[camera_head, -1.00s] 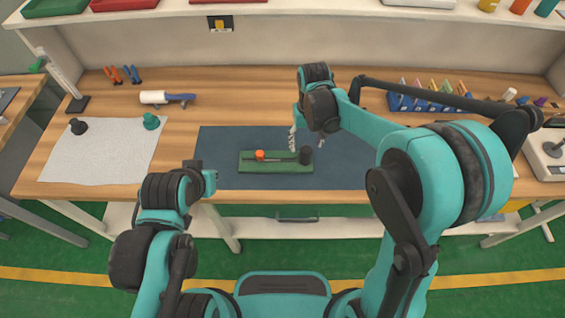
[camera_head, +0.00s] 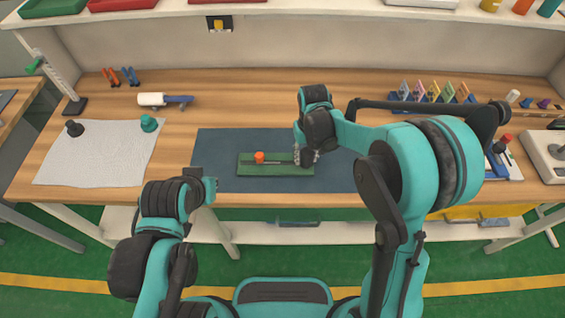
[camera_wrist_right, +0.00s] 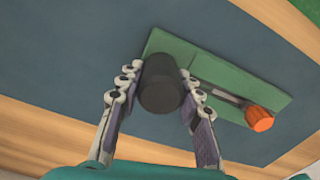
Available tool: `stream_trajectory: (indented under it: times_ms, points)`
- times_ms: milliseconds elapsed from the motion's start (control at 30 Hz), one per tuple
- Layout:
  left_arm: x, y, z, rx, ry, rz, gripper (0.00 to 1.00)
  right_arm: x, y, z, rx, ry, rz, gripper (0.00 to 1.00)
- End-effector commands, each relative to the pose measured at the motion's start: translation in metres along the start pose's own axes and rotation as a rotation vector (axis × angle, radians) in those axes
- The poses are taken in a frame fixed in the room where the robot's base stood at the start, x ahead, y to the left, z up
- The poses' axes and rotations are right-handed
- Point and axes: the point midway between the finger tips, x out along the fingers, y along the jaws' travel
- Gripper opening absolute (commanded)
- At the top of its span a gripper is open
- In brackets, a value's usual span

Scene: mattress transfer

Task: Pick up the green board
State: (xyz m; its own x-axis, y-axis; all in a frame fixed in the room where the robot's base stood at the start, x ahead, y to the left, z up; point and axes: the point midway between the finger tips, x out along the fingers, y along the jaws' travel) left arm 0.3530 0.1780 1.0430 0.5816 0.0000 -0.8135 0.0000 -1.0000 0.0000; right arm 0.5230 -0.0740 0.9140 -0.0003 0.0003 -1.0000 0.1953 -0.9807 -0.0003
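The green board (camera_head: 250,169) lies on the dark blue mat at the front middle of the bench. It carries a black cylindrical knob at its right end and an orange knob (camera_head: 259,157) left of its middle. My right gripper (camera_head: 306,158) is down at the board's right end. In the right wrist view, its two fingers (camera_wrist_right: 158,88) stand either side of the black knob (camera_wrist_right: 160,84), with a small gap showing on the left. The green board (camera_wrist_right: 215,72) also shows there, with the orange knob. My left gripper (camera_head: 208,186) is in front of the bench, mostly hidden by its arm.
The blue mat (camera_head: 215,150) has free room around the board. A grey cloth (camera_head: 95,160) with two knobs lies left, a white roller (camera_head: 152,99) behind it. A blue rack (camera_head: 432,105) with coloured clips stands back right. A grey device (camera_head: 550,150) sits far right.

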Motion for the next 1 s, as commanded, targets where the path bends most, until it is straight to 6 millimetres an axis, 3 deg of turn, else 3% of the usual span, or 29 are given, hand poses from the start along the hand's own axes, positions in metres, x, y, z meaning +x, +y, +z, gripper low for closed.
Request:
stream_trajectory:
  times_ms: [433, 567, 700, 1000]
  points:
    - [-0.002, 0.000, -0.001, 0.000, 0.000, 0.000, 0.00, -0.005, 0.000, 0.000, 0.000, 0.001, 0.000, 0.00]
    - [-0.007, 0.000, -0.005, 0.000, 0.000, 0.000, 0.00, -0.019, 0.000, 0.000, 0.000, 0.001, 0.000, 0.00]
    - [-0.016, 0.000, -0.011, 0.000, 0.000, 0.000, 0.00, -0.047, 0.000, 0.000, 0.000, 0.000, 0.000, 0.00]
    - [-0.031, 0.000, -0.022, 0.000, 0.000, 0.000, 0.00, -0.085, 0.046, 0.054, 0.004, 0.000, 0.000, 0.00]
